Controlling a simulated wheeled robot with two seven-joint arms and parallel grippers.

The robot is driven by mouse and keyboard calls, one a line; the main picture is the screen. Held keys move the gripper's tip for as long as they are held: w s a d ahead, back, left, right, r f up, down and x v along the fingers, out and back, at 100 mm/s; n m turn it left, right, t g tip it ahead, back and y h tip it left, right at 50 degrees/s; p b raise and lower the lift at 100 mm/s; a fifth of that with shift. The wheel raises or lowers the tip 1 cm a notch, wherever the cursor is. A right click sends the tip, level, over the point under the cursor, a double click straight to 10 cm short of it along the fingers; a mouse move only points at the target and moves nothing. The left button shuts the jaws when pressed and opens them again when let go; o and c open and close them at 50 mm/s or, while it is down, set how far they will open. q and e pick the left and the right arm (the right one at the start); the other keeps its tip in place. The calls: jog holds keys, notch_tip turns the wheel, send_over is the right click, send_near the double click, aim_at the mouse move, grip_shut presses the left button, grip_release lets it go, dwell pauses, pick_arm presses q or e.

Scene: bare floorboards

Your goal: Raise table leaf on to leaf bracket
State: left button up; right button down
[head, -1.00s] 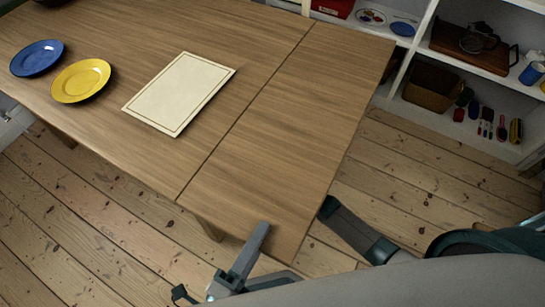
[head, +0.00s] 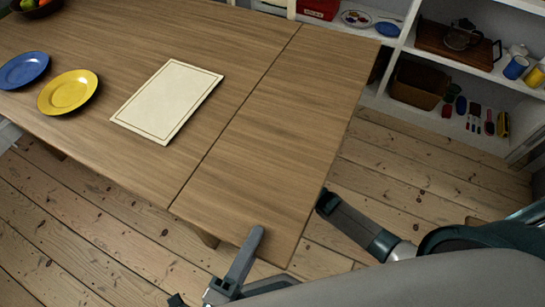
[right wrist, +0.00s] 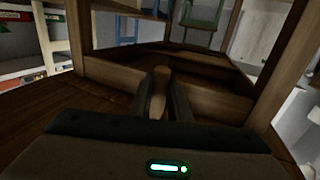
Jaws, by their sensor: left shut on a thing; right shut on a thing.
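The table leaf (head: 285,130) is the right-hand section of the wooden table, past a dark seam, and looks about level with the main top (head: 130,100). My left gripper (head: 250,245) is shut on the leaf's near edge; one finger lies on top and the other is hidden. My right gripper (head: 327,203) is at the leaf's right edge, its tips partly hidden. In the right wrist view its fingers (right wrist: 163,98) are shut on a small wooden piece, seemingly the leaf bracket (right wrist: 160,88), by the table frame. Whether the leaf rests on the bracket is hidden.
A cream placemat (head: 167,100), yellow plate (head: 67,92) and blue plate (head: 22,70) lie on the main top. A fruit bowl (head: 37,8) is at the far left. White shelves (head: 400,60) stand behind. The leaf is bare.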

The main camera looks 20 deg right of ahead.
pick_arm(q)
jog(key=shift+w+r, duration=0.1)
jog(key=shift+r, duration=0.25)
pick_arm(e)
jog(key=shift+w+d, duration=0.35)
jog(key=shift+d, duration=0.35)
jog(key=shift+w+d, duration=0.3)
jog(key=shift+d, duration=0.35)
jog(key=shift+w+d, duration=1)
jog(key=shift+d, duration=0.3)
jog(key=shift+c, duration=0.8)
grip_release()
jog(key=shift+s, duration=0.1)
jog(key=s+d+f, duration=0.3)
jog(key=s, duration=0.3)
